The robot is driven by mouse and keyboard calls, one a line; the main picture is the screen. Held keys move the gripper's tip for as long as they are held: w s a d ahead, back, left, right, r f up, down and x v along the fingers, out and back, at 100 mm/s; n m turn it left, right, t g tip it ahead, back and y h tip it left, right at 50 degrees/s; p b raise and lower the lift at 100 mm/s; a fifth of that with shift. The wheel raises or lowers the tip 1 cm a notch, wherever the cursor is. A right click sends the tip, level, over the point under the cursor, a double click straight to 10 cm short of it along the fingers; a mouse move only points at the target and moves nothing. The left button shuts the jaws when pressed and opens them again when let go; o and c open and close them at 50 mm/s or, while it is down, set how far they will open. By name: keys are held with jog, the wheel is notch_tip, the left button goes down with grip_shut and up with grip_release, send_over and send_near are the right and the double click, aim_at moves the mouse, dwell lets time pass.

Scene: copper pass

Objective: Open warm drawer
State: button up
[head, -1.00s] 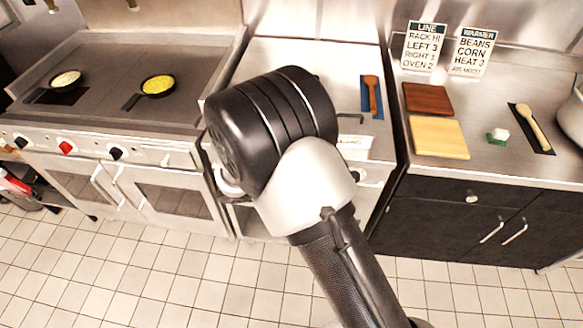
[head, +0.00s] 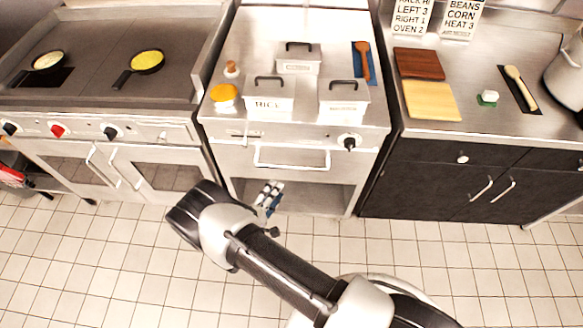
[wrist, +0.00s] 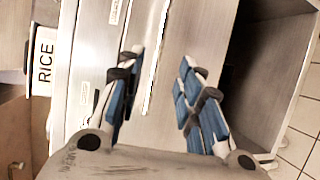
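The warm drawer (head: 290,174) is in the front of the middle steel unit, with a pale bar handle (head: 291,166) across it. Its front looks flush, so it appears shut. My gripper (head: 269,192) is low in front of the unit, just below and left of the handle's middle in the head view. In the wrist view my gripper (wrist: 160,80) has its two blue-padded fingers spread apart with nothing between them. The handle also shows in the wrist view (wrist: 155,62), as a bright bar beyond and between the fingertips, apparently not touched.
Lidded pans, including one marked RICE (head: 268,103), stand on the unit's top. A dark knob (head: 349,142) is right of the handle. An open bay (wrist: 268,75) lies below the drawer. The tiled floor (head: 110,260) in front is clear.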

aim_at(292, 167)
jog(key=b+x, duration=0.2)
jog(key=x, duration=1.1)
jog(key=shift+w+d+f+b, duration=0.1)
jog(key=shift+w+f+b, duration=0.1)
jog(key=shift+b, duration=0.2)
jog(key=shift+c, duration=0.2)
grip_shut()
